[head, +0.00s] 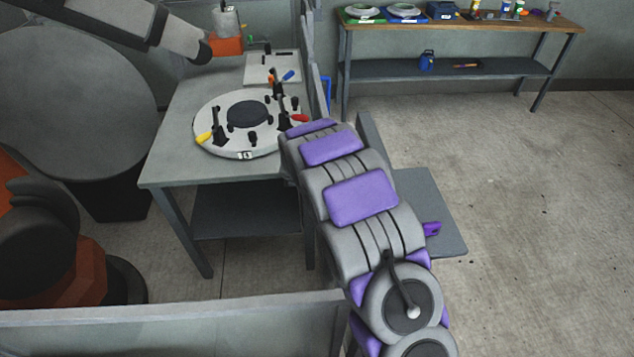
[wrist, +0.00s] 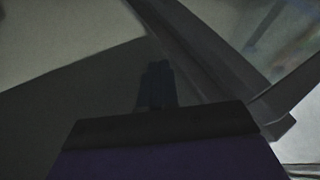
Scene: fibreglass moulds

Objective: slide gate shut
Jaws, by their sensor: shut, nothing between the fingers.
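My gripper (wrist: 157,85) shows in the wrist view as dark fingers close together, shut and empty, ahead of the purple wrist housing. In the wrist view a grey frame bar (wrist: 205,55) runs diagonally just beyond and right of the fingers, with a paler pane to its right. It may be part of the gate; I cannot tell whether the fingers touch it. In the head view my grey and purple arm covers the middle and hides the gripper. A grey upright edge (head: 366,131) and a flat grey panel (head: 440,203) show beside the arm. Which piece is the gate is unclear.
A grey table (head: 165,172) bears a round fixture (head: 225,140) with clamps. An orange robot base (head: 70,275) stands at left. A low fence panel (head: 170,318) crosses the lower left. A workbench (head: 480,24) stands at the back. The floor at right is clear.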

